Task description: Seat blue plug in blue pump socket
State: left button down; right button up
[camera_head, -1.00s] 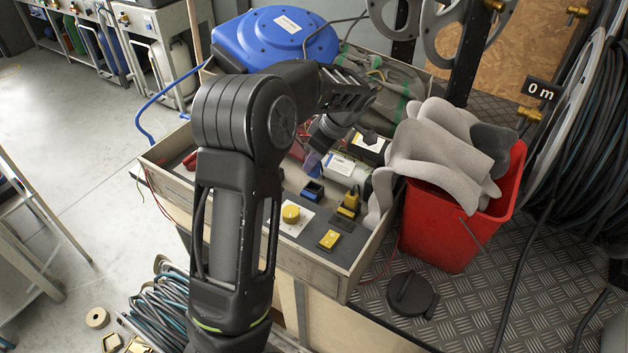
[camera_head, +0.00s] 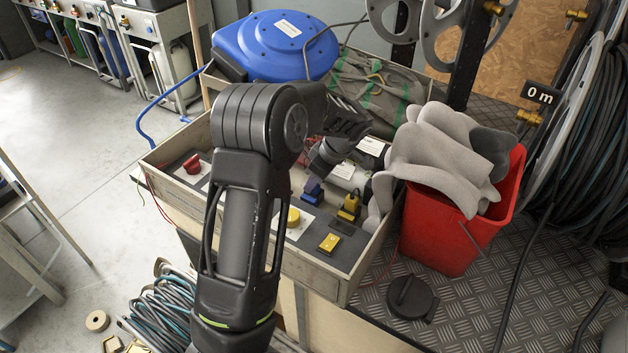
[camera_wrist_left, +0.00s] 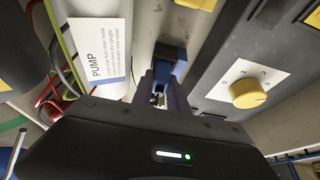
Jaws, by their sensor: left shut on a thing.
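The plug and socket overlap there, so I cannot tell how deep the plug sits. My right gripper is out of view.
A white pump cylinder (camera_head: 348,174) lies behind. A red bucket (camera_head: 440,230) with grey foam stands at the right.

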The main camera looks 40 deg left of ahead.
pick_arm(q)
jog(key=shift+f, duration=0.2)
jog(key=c, duration=1.3)
grip_release()
jog(key=shift+r, duration=0.15)
jog(key=shift+r, duration=0.15)
jog(key=v, duration=1.2)
